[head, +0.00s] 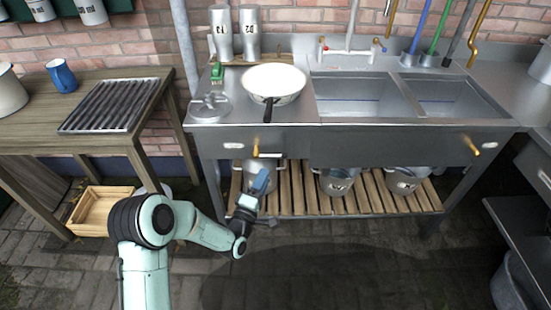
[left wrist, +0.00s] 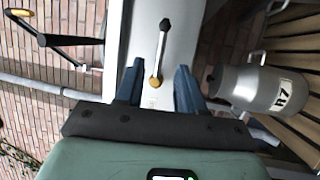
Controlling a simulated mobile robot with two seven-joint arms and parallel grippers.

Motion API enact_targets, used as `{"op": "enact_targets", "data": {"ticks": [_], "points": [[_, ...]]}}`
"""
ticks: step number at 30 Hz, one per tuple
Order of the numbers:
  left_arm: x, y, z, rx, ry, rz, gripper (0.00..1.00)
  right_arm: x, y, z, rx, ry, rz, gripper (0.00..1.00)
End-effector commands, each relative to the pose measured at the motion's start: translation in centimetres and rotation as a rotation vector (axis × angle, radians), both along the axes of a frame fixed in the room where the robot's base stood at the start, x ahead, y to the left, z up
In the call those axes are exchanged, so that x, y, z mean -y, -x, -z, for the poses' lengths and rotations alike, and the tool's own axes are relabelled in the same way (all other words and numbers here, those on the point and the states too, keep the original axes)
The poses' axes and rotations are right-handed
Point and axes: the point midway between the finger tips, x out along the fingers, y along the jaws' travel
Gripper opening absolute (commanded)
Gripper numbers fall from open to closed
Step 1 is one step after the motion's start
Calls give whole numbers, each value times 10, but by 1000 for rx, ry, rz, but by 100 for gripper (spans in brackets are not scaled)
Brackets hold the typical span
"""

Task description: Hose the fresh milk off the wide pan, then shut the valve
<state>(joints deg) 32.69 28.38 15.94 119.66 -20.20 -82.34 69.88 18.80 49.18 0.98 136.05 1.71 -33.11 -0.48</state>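A wide white pan (head: 274,80) with a dark handle stands on the steel drainboard left of the sink basins. Its inside is pale; I cannot tell milk from its white surface. A yellow lever (head: 256,147) sits on the sink front below the pan, and another yellow lever (head: 473,147) is at the right. My left gripper (head: 262,182) is below the sink's front edge, near the left lever. In the left wrist view my left gripper (left wrist: 155,84) is open; a metal rod with a brass ball end (left wrist: 155,82) shows between its blue fingers, contact unclear. My right gripper is not in view.
A milk can marked R7 (left wrist: 262,88) stands close beside the fingers. Pails (head: 337,181) stand on the slatted lower shelf (head: 290,200). A green brush (head: 217,72) and two steel cans (head: 221,35) are near the pan. Blue (head: 421,25) and green (head: 440,28) poles stand behind the basins.

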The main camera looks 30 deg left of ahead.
Motion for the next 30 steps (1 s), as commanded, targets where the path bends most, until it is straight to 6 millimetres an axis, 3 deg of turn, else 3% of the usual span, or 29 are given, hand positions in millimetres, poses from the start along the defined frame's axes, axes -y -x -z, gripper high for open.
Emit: {"op": "enact_targets", "data": {"ticks": [6,12,18,27,28,30], "points": [[-7,-48,-7,0,1,0,38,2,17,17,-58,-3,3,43],[-11,-81,-12,-2,0,1,38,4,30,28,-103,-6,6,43],[-14,-96,-16,-3,0,1,38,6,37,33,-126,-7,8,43],[-14,-98,-16,-5,1,1,38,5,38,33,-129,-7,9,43],[-14,-98,-16,-5,1,1,35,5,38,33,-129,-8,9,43],[-14,-98,-16,-5,1,1,12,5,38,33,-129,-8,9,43]]}}
